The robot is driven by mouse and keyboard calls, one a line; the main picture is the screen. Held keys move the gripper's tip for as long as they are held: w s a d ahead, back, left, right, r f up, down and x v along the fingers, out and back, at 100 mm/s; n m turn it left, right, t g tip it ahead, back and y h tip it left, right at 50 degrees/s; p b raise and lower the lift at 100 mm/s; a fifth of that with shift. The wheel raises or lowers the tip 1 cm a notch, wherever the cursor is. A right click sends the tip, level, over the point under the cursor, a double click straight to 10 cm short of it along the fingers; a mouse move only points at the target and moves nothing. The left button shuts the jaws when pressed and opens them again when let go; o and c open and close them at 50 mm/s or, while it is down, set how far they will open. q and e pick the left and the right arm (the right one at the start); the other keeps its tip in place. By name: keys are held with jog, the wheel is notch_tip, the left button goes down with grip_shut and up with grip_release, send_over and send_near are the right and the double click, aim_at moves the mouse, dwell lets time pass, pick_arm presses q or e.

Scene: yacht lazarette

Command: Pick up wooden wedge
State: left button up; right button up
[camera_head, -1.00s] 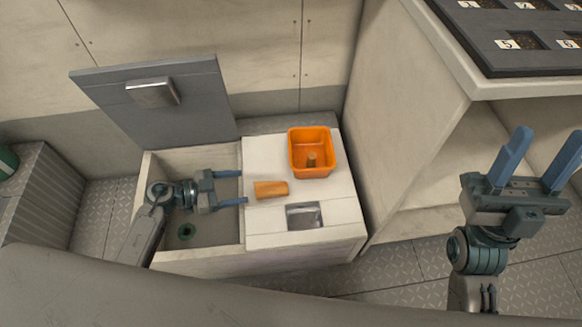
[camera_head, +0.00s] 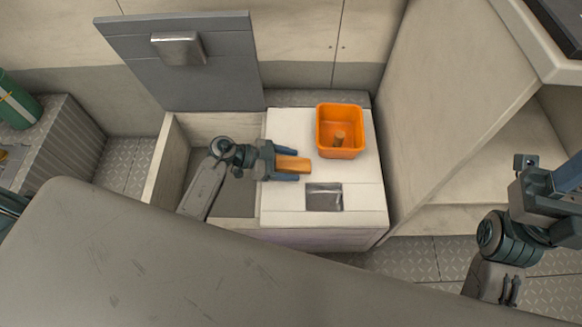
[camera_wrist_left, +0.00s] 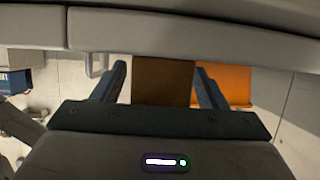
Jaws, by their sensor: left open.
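The wooden wedge (camera_head: 296,163) is a small orange-brown block on the white top of the locker. My left gripper (camera_head: 288,164) is open, with a finger on either side of the wedge; I cannot tell whether they touch it. In the left wrist view the brown wedge (camera_wrist_left: 162,82) fills the space between the fingers (camera_wrist_left: 160,72). My right gripper (camera_head: 560,185) is at the right edge of the head view, cut off by the frame, so its opening cannot be judged.
An orange bin (camera_head: 340,149) with a small brown object inside stands just right of the wedge. A dark square recess (camera_head: 323,197) lies in front. The open locker well (camera_head: 238,203) is to the left, its grey lid (camera_head: 215,80) raised behind. A cabinet wall rises at right.

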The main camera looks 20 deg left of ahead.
pick_arm(q)
jog(key=shift+w+d, duration=0.1)
jog(key=shift+d, duration=0.25)
jog(key=shift+c, duration=0.5)
jog(key=c, duration=1)
